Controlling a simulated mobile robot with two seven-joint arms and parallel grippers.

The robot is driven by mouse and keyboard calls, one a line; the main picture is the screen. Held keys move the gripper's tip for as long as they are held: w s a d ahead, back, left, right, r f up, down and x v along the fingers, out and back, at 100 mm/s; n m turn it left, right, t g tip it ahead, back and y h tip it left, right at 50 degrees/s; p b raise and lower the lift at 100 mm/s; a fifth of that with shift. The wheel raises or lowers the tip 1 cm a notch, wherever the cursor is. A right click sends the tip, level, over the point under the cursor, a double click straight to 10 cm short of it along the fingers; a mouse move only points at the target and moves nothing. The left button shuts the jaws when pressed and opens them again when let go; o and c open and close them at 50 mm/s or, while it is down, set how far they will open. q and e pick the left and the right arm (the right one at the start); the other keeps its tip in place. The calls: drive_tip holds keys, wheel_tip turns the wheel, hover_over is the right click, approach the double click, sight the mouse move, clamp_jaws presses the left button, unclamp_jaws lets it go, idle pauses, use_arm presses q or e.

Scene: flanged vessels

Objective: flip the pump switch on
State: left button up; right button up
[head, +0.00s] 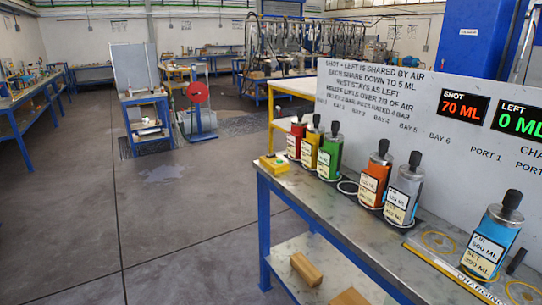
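I cannot pick out a pump switch for certain. A small black stick-like part (517,261) stands at the right edge of the bench, beside the blue vessel (492,240); it may be a lever, but its position cannot be read. A yellow block (273,165) with a small raised part lies at the bench's left end; I cannot tell what it is. The blue vessel has a black top and a label reading 600 ML, and stands on a plate (426,243) with yellow rings and partly visible "CHARGING" lettering. Neither of my grippers is in view.
Red (297,137), yellow (311,143), green (330,154), orange (375,177) and grey (403,192) vessels line the bench (330,205). An empty ring (347,187) lies between green and orange. Behind, a panel (400,95) has displays: SHOT 70 ML (461,105), LEFT 0 ML (521,119).

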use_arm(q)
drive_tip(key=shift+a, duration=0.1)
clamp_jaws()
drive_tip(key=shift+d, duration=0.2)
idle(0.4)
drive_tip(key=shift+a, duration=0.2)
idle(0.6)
